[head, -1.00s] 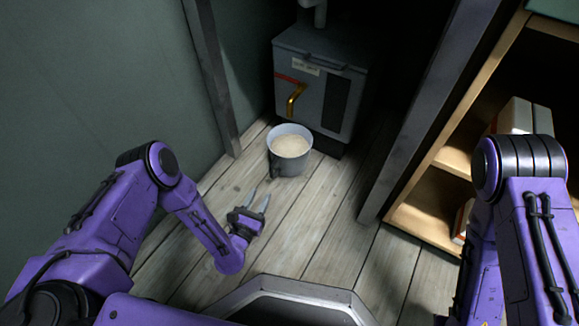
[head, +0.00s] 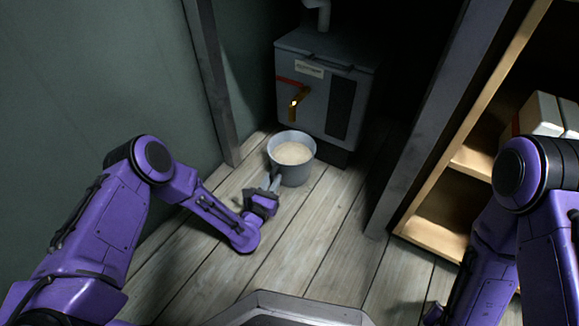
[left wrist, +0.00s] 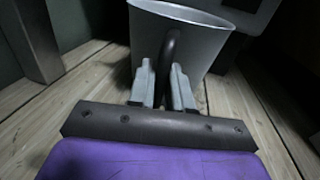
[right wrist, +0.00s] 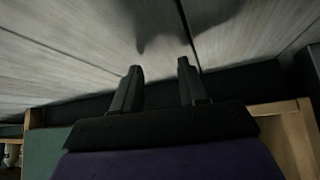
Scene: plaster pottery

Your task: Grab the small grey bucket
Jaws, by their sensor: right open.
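The small grey bucket (head: 292,174) stands on the wooden floor in front of a grey metal box, with a pale filling inside. In the left wrist view the bucket (left wrist: 200,35) is close ahead. Its dark handle (left wrist: 169,50) runs down between my left gripper's fingers. My left gripper (head: 273,178) is at the near left side of the bucket. Its fingers (left wrist: 163,70) sit close on both sides of the handle and look shut on it. My right gripper (right wrist: 158,65) is open and empty, over bare floorboards.
The grey stove-like box (head: 318,95) with a brass tap stands just behind the bucket. A post (head: 430,120) and a wooden shelf (head: 450,228) are to the right, a green wall (head: 100,80) to the left. The floor in front is clear.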

